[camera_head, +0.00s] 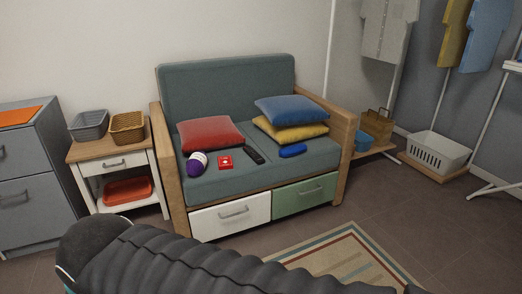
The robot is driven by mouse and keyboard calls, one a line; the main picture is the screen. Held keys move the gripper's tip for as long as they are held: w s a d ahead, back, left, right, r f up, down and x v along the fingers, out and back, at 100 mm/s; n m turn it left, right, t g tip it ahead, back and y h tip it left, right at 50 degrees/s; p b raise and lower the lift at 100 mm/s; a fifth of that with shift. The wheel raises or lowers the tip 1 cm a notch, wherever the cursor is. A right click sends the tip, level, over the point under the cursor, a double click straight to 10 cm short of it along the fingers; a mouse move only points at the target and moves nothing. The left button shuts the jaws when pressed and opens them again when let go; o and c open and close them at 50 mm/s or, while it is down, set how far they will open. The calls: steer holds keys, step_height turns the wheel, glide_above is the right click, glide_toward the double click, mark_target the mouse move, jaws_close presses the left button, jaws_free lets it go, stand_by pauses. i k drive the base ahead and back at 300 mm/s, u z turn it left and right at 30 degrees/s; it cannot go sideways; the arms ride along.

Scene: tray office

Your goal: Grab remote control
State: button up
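The remote control (254,155) is a dark, slim bar lying on the teal seat of the sofa (225,182). It lies between a small red box (225,162) on its left and a blue item (292,150) on its right. The red cushion (211,134) is behind it to the left, and the stacked blue and yellow cushions are behind it to the right. A dark ribbed part of my own arm fills the bottom of the view, well in front of the sofa. My gripper is not in view.
A purple and white yarn ball (197,163) lies left of the red box. The sofa has wooden armrests and two closed drawers. A side table (112,147) with baskets stands at left. A white basket (437,152) is at right. A rug (345,260) lies on the floor in front.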

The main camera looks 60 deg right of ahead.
mark_target(253, 154)
steer(key=z, duration=0.7)
steer(key=i, duration=0.9)
steer(key=z, duration=1.45)
steer(key=i, duration=0.4)
steer(key=z, duration=0.4)
